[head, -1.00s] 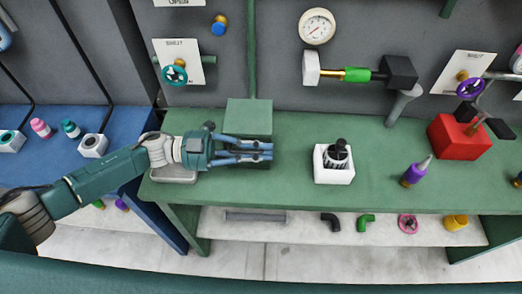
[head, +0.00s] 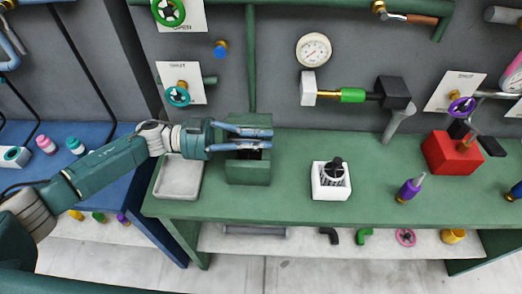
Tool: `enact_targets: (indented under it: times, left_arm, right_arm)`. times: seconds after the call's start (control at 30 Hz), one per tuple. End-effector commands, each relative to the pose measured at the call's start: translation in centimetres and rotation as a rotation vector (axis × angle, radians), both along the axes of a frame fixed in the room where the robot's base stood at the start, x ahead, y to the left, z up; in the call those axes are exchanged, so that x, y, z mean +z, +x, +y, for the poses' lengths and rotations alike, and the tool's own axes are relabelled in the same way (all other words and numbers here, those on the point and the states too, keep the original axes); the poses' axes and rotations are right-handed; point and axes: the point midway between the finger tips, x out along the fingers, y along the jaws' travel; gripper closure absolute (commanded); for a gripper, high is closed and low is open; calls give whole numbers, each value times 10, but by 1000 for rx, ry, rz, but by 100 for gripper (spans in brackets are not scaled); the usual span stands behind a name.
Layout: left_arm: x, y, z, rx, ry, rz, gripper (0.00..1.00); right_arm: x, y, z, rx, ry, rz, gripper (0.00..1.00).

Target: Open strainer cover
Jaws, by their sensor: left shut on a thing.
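The green strainer box (head: 248,174) stands on the green bench below a vertical green pipe. Its cover (head: 257,120) shows as a green panel at the top rear and looks raised. A dark opening shows just below the fingers. My left gripper (head: 272,138) reaches in from the left, its blue-grey fingers across the top of the box, shut on what looks like the cover. The fingers hide the exact contact and part of the opening. My right gripper is not in view.
A white square holder (head: 320,191) with a black-topped ribbed part stands right of the box. A grey tray (head: 178,180) lies left of it. The bench between box and holder is clear.

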Motion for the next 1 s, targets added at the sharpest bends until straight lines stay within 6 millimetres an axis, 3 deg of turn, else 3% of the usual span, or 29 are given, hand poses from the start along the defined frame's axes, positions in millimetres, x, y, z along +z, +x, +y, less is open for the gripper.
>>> enact_targets:
  times: [0.2,0.73,0.77,0.83,1.0]
  left_arm:
    - [13,10,0,0,-4,-8,100]
    - [17,14,0,3,-5,-8,100]
    - [17,14,0,3,-5,-9,84]
    - [16,14,0,2,-5,-8,72]
    - [15,13,0,2,-3,-5,72]
  right_arm:
    - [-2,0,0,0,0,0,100]
    - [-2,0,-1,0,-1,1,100]
    - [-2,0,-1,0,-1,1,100]
    - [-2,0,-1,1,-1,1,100]
    - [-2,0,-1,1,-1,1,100]
